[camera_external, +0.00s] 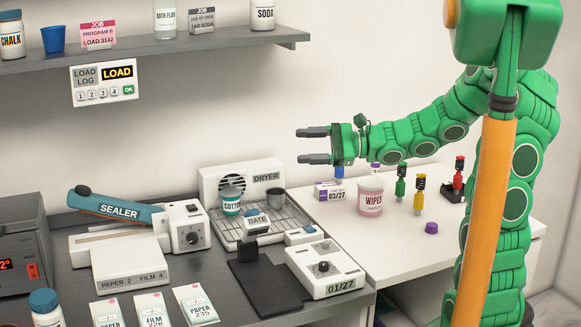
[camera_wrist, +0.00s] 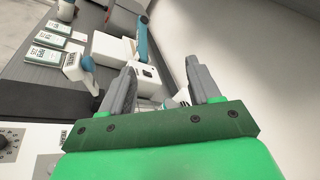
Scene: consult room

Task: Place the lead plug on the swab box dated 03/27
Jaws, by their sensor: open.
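A small white and purple box marked 03/27 (camera_external: 331,194), apparently the swab box, stands on the white counter left of the wipes tub. A blue plug-like piece (camera_external: 338,172) shows just above it, below my gripper; I cannot tell if it rests on the box or stands behind it. Green (camera_external: 400,185), yellow (camera_external: 419,192) and red (camera_external: 458,177) plugs stand further right, the red one at a black block. My gripper (camera_external: 300,146) is open and empty, its fingers pointing left above the box. In the wrist view my gripper (camera_wrist: 160,68) has nothing between its fingers.
The wipes tub (camera_external: 370,195) stands beside the box, with a purple cap (camera_external: 431,228) to its right. A white device marked 01/27 (camera_external: 327,268), a dryer (camera_external: 245,182) with rack and a sealer (camera_external: 118,208) fill the dark counter. A shelf (camera_external: 150,50) hangs above.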

